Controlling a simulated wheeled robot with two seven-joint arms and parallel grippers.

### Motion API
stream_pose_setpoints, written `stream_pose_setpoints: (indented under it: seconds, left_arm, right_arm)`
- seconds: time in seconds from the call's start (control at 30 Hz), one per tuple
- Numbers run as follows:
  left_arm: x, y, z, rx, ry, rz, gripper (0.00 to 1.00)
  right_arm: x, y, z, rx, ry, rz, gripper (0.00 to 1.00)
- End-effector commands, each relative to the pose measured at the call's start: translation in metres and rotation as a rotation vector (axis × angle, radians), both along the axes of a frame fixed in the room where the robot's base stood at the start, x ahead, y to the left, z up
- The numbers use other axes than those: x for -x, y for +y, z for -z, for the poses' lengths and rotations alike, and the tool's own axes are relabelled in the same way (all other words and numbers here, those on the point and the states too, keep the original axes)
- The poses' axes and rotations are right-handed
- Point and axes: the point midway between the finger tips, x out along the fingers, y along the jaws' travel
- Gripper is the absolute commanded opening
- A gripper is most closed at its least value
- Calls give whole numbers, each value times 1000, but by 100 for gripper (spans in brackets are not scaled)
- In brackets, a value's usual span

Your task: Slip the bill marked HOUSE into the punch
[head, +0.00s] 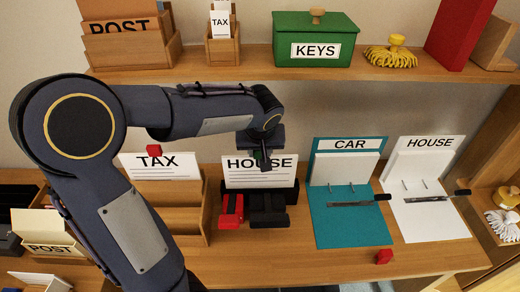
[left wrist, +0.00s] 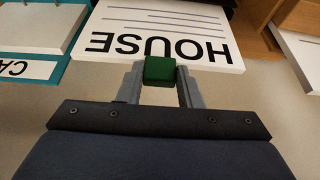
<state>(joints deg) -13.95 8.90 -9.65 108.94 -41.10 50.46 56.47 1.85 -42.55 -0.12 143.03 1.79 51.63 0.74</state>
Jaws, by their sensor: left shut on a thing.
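The white bill marked HOUSE (head: 245,179) stands upright at the middle of the desk, its print facing me. My left gripper (head: 263,158) is shut on the green block at the bill's top edge; the block (left wrist: 160,70) and the bill (left wrist: 165,30) also show in the left wrist view. The black punch (head: 290,192), with a red part (head: 231,210) at its left, stands directly below the bill. The bill's lower edge meets the top of the punch in the picture; I cannot tell whether it is in the slot or behind. My right gripper is out of view.
A TAX bill (head: 160,167) with a red block stands in a wooden rack (head: 190,222) on the left. A teal CAR binder (head: 345,225) and a white HOUSE binder (head: 430,218) lie open on the right. A loaded shelf (head: 250,72) runs above.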

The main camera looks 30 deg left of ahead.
Motion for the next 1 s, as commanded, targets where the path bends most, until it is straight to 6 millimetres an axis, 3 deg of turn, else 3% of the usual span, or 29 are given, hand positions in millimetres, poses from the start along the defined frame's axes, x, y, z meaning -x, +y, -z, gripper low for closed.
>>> stream_pose_setpoints:
  seconds: [0.8, 1.0]
  left_arm:
    - [0, 0, 34, 0, -1, 0, 0]
    - [0, 0, 35, 0, -1, 0, 0]
  right_arm:
    - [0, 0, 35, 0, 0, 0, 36]
    - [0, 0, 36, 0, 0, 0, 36]
